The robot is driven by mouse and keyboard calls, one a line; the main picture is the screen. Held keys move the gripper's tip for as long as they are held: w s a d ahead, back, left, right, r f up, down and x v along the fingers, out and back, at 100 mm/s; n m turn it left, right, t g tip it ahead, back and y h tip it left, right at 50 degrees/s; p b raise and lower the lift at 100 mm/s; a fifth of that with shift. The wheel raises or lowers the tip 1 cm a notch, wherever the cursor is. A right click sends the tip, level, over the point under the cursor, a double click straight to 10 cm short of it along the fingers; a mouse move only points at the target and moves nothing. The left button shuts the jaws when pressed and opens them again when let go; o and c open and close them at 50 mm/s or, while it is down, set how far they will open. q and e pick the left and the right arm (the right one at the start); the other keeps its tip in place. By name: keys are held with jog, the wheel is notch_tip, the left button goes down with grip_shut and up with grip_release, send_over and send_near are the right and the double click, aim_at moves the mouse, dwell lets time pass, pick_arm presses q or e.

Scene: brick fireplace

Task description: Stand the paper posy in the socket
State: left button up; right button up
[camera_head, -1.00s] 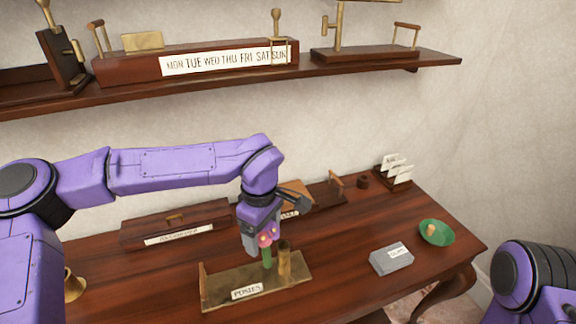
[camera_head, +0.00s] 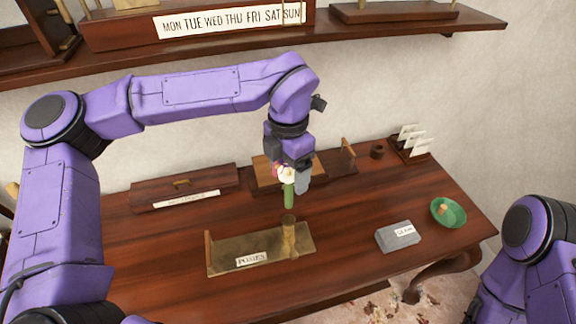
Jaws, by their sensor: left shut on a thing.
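The paper posy (camera_head: 288,187) has a green stem and pink and pale flowers. My left gripper (camera_head: 287,170) is shut on it at the flower end. The posy hangs upright with its stem pointing down, above the brass socket (camera_head: 288,235). The socket is a short tube on the right part of a brass tray labelled POSIES (camera_head: 230,252). The stem's lower end appears a little above the socket's rim, apart from it; the depth offset is hard to tell. My right arm shows at the lower right, but its gripper is out of view.
A grey labelled block (camera_head: 396,236) and a green bowl (camera_head: 448,212) lie to the right on the wooden desk (camera_head: 350,215). A long labelled box (camera_head: 183,187) and a card holder (camera_head: 411,145) stand behind. A shelf (camera_head: 400,30) runs above.

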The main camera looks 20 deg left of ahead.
aim_at(288, 187)
pick_arm(q)
notch_tip(288, 187, down, 6)
jog(key=b, duration=0.3)
jog(key=shift+r, duration=0.25)
jog(key=shift+f, duration=0.15)
dwell(0.4)
dwell(0.4)
jog(key=shift+p, duration=0.35)
dwell(0.4)
